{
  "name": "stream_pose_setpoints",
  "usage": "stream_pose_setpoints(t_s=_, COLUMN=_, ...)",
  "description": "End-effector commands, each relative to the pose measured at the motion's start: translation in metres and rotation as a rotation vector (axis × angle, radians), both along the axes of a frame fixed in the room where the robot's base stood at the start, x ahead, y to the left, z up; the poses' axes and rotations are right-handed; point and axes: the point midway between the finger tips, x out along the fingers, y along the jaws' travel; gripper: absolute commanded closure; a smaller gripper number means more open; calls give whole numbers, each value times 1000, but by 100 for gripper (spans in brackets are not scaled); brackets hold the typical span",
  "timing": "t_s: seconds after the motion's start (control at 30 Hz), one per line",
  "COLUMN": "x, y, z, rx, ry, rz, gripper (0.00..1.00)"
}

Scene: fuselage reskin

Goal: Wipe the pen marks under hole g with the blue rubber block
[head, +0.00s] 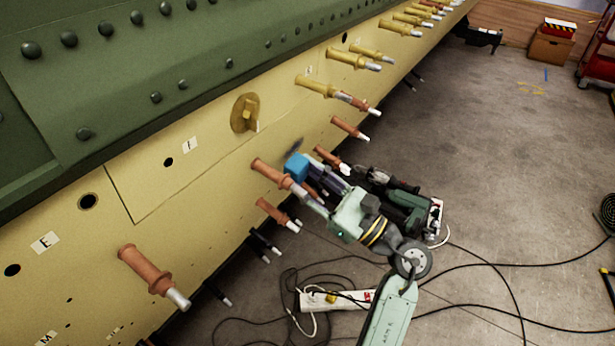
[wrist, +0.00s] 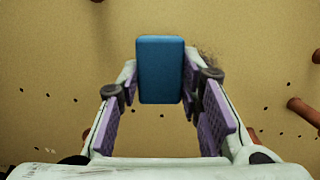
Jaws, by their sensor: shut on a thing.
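The blue rubber block (head: 296,166) is held between the fingertips of my gripper (head: 306,174), close to the yellow fuselage panel (head: 215,190). I cannot tell whether it touches the panel. In the wrist view the block (wrist: 160,70) stands upright between the purple finger pads of my gripper (wrist: 161,90). Dark pen marks (wrist: 208,56) show on the panel just right of the block there. In the head view a dark smudge (head: 296,146) lies just above the block. A small white label (head: 309,70) sits higher up the panel; its letter is too small to read.
Orange fasteners (head: 270,171) stick out of the panel around my gripper, with another (head: 148,272) at lower left. Yellow fasteners (head: 315,87) stand farther up. A yellow bracket (head: 245,113) projects left of the gripper. Cables and a power strip (head: 335,300) lie on the floor.

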Motion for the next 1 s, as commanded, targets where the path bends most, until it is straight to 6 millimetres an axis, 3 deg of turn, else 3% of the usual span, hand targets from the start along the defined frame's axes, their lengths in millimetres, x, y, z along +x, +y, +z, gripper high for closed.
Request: stream_pose_setpoints(t_s=1.0, x=7, y=11, z=3, rx=1, ry=0, rz=1, gripper=90)
